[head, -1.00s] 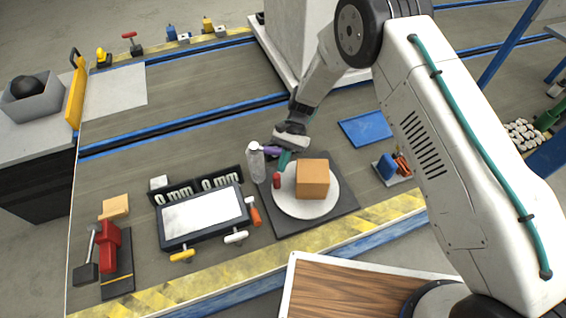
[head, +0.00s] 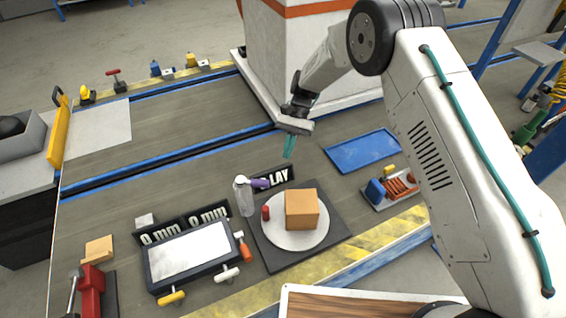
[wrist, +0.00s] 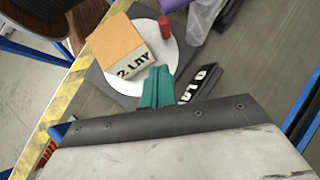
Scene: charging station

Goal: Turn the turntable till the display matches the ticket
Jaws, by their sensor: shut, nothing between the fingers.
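The turntable (head: 298,241) is a white disc on a dark square base. On it stand an orange-brown box (head: 302,210) and a red cylinder (head: 266,213). In the wrist view the box's side carries a white label (wrist: 134,66) that seems to read "2. LAY". A black sign with white letters (head: 276,178) stands behind the turntable and shows "LAY"; its left part is hidden. It also shows in the wrist view (wrist: 196,86). My gripper (head: 288,147) is shut and empty, with teal fingers, above and behind the turntable, apart from it.
A clear bottle (head: 243,197) and a purple object (head: 260,184) stand at the turntable's back left. A framed white panel (head: 188,253) with coloured handles and "0 mm" signs lies left. A blue tray (head: 362,151) lies right.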

